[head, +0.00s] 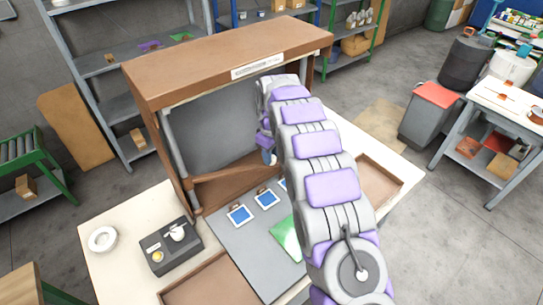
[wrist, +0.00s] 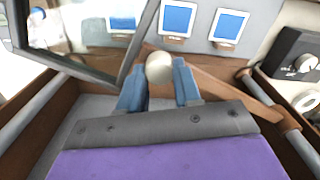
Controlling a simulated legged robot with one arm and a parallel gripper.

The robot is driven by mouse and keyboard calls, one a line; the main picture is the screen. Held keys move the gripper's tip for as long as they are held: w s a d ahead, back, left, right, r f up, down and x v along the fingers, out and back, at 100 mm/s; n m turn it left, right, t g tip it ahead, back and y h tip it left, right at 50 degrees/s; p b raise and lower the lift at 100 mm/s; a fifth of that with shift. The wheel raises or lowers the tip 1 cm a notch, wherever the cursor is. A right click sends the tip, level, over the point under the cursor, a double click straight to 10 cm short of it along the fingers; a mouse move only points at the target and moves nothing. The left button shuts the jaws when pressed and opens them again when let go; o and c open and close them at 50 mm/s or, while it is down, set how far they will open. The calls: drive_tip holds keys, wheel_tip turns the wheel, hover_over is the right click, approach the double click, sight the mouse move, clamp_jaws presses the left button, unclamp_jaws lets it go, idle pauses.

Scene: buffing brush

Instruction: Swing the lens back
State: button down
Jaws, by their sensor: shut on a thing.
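A dark-framed clear pane, which looks like the lens, fills the upper left of the wrist view; its frame edge (wrist: 142,42) slants down beside my gripper. A pale round knob (wrist: 159,67) sits between the blue fingers of my gripper (wrist: 159,85), close to that frame edge. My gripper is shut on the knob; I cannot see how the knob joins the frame. In the head view, my gripper (head: 268,155) is at the open front of the brown wooden hood (head: 215,62), partly behind my arm. The lens is not clear in that view.
Blue cards (head: 267,198) lie on a grey mat (head: 235,245) before the hood. A green cloth (head: 287,237) lies nearby, partly behind my arm. A dark box (head: 160,263) and a white ring-shaped dish (head: 102,239) stand at left. Wooden trays (head: 212,285) flank the mat.

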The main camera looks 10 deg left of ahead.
drive_tip(key=shift+w+a, duration=0.1)
idle(0.3)
drive_tip(key=c, duration=0.8)
unclamp_jaws()
drive_tip(key=shift+r, duration=1.8)
drive_tip(key=shift+s+f, duration=0.1)
drive_tip(key=shift+s, duration=0.15)
drive_tip(key=shift+s+d+r+p, duration=0.2)
drive_tip(key=shift+s+d, duration=0.8)
drive_tip(key=shift+s, duration=1.4)
drive_tip(key=shift+s+d+r+p, duration=0.1)
drive_tip(key=shift+s+d+r, duration=0.15)
drive_tip(key=shift+s+d, duration=1.45)
drive_tip(key=shift+s+d+r+p, duration=0.15)
drive_tip(key=shift+s+d+r, duration=0.15)
drive_tip(key=shift+s, duration=2.75)
